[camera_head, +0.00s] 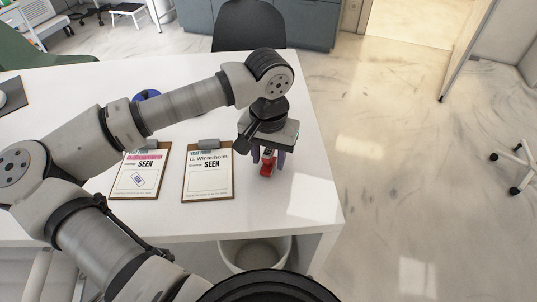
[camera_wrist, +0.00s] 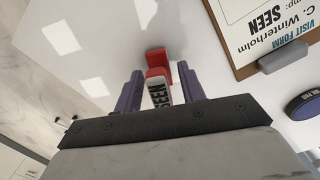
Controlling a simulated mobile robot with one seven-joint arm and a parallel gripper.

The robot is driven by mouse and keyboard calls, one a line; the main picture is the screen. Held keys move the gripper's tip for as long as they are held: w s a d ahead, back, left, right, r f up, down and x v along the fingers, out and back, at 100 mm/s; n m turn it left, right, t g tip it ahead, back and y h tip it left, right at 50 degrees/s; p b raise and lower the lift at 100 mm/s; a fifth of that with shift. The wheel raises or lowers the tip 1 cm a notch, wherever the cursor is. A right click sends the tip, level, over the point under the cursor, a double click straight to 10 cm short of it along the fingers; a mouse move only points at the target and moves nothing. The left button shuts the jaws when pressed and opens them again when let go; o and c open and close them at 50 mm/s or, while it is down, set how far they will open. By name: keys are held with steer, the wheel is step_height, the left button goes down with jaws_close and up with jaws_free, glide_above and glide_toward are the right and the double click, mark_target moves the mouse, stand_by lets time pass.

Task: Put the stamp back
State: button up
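The stamp (camera_head: 267,169) is a small red block on the white table, right of the clipboards. In the wrist view it shows as a red body with a white face reading "SEEN" (camera_wrist: 158,93). My gripper (camera_head: 268,159) points down over it. In the wrist view my gripper (camera_wrist: 160,85) has its two purple fingers on either side of the stamp, with a narrow gap on each side. It looks open. The stamp's underside is hidden.
Two clipboards lie to the left: the C. Winterholm form (camera_head: 208,184) and one with a pink-marked name and a blue mark (camera_head: 138,184). A blue round pad (camera_head: 147,94) lies behind them. The table's right edge is near; a bin (camera_head: 243,255) stands below.

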mark_target(269, 151)
steer(key=shift+o, duration=0.3)
steer(key=shift+r, duration=0.1)
steer(key=shift+r+p, duration=0.2)
steer(key=shift+p, duration=0.15)
step_height(269, 151, up, 12)
steer(key=shift+s+f, duration=0.1)
steer(key=shift+f, duration=0.1)
